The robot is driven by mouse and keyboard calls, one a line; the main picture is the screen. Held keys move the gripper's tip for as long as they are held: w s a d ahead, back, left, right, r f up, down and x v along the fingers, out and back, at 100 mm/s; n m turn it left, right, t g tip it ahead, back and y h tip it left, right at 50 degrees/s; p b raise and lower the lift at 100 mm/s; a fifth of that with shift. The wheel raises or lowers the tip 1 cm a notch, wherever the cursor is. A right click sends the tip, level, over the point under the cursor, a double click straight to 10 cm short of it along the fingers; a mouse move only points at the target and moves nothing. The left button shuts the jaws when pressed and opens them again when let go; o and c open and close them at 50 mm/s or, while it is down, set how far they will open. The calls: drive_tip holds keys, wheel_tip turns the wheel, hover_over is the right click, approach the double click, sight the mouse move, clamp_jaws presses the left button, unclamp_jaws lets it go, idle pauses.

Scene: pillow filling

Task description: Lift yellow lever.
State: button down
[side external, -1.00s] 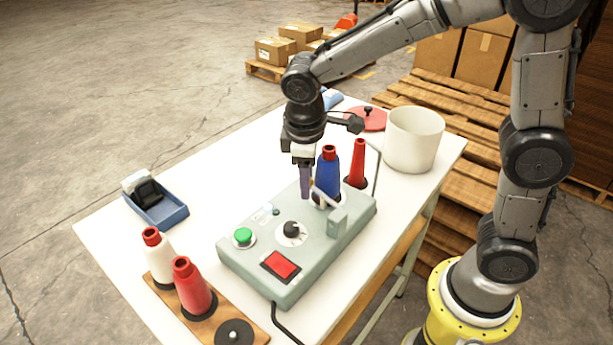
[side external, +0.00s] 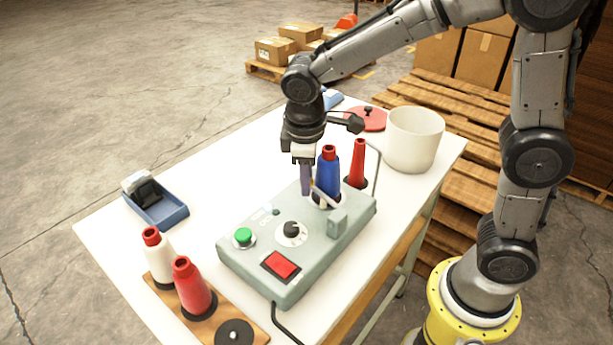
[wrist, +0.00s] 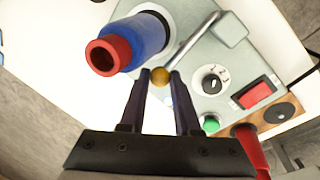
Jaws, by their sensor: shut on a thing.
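The lever is a thin metal rod (wrist: 193,42) with a yellow ball knob (wrist: 161,77). It runs from a grey bracket (side external: 338,222) on top of the grey-green machine (side external: 327,250). My gripper (wrist: 160,76) is shut on the yellow knob, with a finger on each side of it. In the side view, my gripper (side external: 307,190) points down at the machine's far side, and its fingers mostly hide the knob. The rod slants beside a blue bottle-shaped spool with a red top (side external: 327,172).
The machine has a green button (side external: 243,236), a black dial (side external: 291,229) and a red switch (side external: 281,265). A red cone (side external: 358,163) and a white bucket (side external: 414,139) stand behind. Spools on a wooden board (side external: 218,328) are at front left; the left tabletop is mostly clear.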

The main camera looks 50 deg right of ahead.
sight(315, 189)
idle(0.6)
drive_tip(key=shift+s+r+t, duration=0.5)
drive_tip(key=shift+r+t, duration=0.3)
drive_tip(key=shift+t, duration=0.2)
drive_tip(key=shift+s+r+t, duration=0.65)
drive_tip(key=shift+r+t, duration=0.1)
drive_tip(key=shift+t, duration=0.55)
drive_tip(key=c, duration=0.6)
unclamp_jaws()
drive_tip(key=shift+w+f, duration=0.1)
